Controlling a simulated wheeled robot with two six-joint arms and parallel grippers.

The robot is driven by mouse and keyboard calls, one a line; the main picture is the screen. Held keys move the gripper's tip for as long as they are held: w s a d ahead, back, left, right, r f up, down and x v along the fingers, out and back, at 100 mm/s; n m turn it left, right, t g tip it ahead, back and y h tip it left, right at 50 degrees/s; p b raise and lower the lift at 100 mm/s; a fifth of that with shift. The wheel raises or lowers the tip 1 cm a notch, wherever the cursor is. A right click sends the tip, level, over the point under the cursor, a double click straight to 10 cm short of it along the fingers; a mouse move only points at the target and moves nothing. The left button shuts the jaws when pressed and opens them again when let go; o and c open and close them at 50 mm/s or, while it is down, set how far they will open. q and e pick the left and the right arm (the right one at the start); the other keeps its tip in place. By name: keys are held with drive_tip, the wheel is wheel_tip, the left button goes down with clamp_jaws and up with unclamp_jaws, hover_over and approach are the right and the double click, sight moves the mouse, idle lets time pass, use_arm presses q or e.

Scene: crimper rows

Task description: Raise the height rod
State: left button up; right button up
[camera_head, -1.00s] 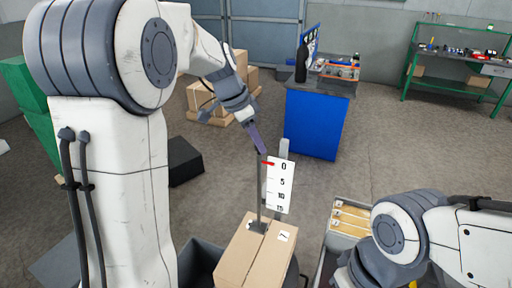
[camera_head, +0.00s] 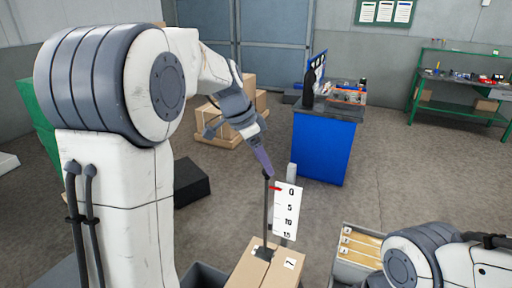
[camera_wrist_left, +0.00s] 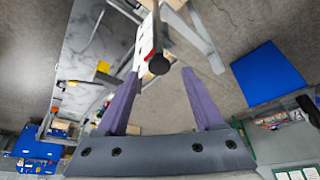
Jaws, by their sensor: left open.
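The height rod (camera_head: 266,222) is a thin grey upright rod on a cardboard box (camera_head: 247,266). Its red pointer (camera_head: 275,188) is level with the 0 on the white scale (camera_head: 287,212). My left gripper (camera_head: 267,174) points down at the rod's top end. In the left wrist view, its two purple fingers (camera_wrist_left: 163,85) are spread wide. The rod's dark round end (camera_wrist_left: 160,64) shows between and just beyond them, with the red pointer beside it. I cannot tell whether the fingers touch the rod. My right gripper is out of view.
A blue cabinet (camera_head: 323,147) with a bottle and tools stands beyond the scale. An open tray (camera_head: 358,247) sits at the lower right, near my right arm. A black box (camera_head: 191,183) lies on the floor at left. Open floor lies behind.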

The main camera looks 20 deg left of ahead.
use_arm(q)
drive_tip(key=b+v, duration=0.1)
drive_tip(key=v, duration=0.8)
drive_tip(key=s+d+f+n+g+y+b, duration=0.1)
drive_tip(key=s+d+f+b, duration=0.1)
drive_tip(key=s+d+f, duration=0.5)
drive_tip(key=s+d+f+g+b, duration=0.1)
drive_tip(key=s+d+f, duration=0.45)
drive_tip(key=d, duration=0.35)
drive_tip(key=s+d+f+n+g+y+b, duration=0.1)
drive_tip(key=s+d+f+b, duration=0.1)
drive_tip(key=s+f, duration=0.9)
drive_tip(key=s, duration=0.2)
drive_tip(key=shift+s+d+f, duration=0.4)
drive_tip(key=shift+a, duration=0.1)
